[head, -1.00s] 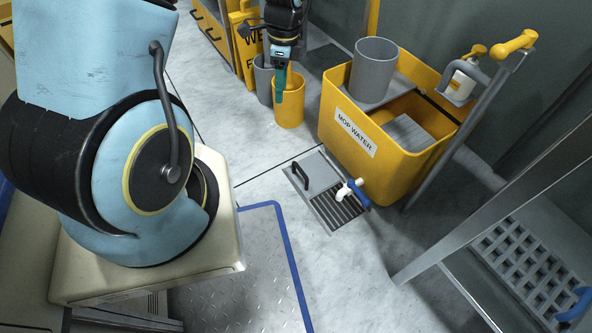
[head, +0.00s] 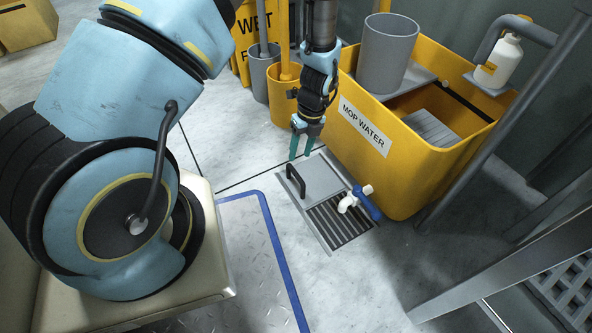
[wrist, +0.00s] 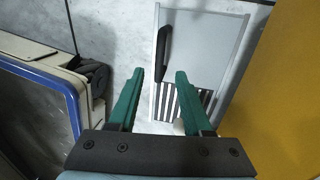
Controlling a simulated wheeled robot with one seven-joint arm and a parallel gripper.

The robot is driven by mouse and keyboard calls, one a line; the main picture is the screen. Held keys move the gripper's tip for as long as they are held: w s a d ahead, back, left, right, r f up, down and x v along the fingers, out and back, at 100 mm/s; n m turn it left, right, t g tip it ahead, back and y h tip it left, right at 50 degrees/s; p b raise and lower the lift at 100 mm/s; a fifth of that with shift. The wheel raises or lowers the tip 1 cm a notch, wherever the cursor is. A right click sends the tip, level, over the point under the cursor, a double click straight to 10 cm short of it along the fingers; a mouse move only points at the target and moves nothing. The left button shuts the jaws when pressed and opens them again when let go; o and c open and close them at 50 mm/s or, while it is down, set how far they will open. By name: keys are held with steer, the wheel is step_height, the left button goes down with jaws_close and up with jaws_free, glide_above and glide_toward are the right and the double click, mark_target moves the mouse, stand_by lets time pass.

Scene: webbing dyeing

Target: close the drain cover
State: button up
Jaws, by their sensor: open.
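The drain cover (head: 318,178) is a flat grey plate with a black handle (head: 295,181) on its left side. It lies over the far part of the floor drain, and the slotted grate (head: 335,222) shows uncovered at the near part. In the wrist view the cover (wrist: 205,50) and its handle (wrist: 163,52) lie ahead of the fingers, with part of the grate (wrist: 190,103) between them. My gripper (head: 302,150) is open and empty, fingers pointing down, above the far edge of the cover. Its green fingertips also show in the wrist view (wrist: 160,75). I cannot tell the exact height.
A yellow mop-water bucket (head: 395,175) stands close to the drain's right side. A white tap with a blue handle (head: 366,203) hangs over the grate. A yellow bin (head: 285,108) stands behind. A blue-edged platform (head: 280,250) lies at front left.

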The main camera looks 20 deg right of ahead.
mark_target(295, 171)
steer(key=f+b, duration=0.1)
steer(key=f, duration=0.2)
steer(key=a+f+b, duration=0.1)
steer(key=f, duration=0.3)
steer(key=shift+s+a+b, duration=0.15)
steer(key=shift+b, duration=0.2)
steer(key=shift+c, duration=0.4)
jaws_close()
steer(key=shift+r, duration=0.1)
stand_by(0.5)
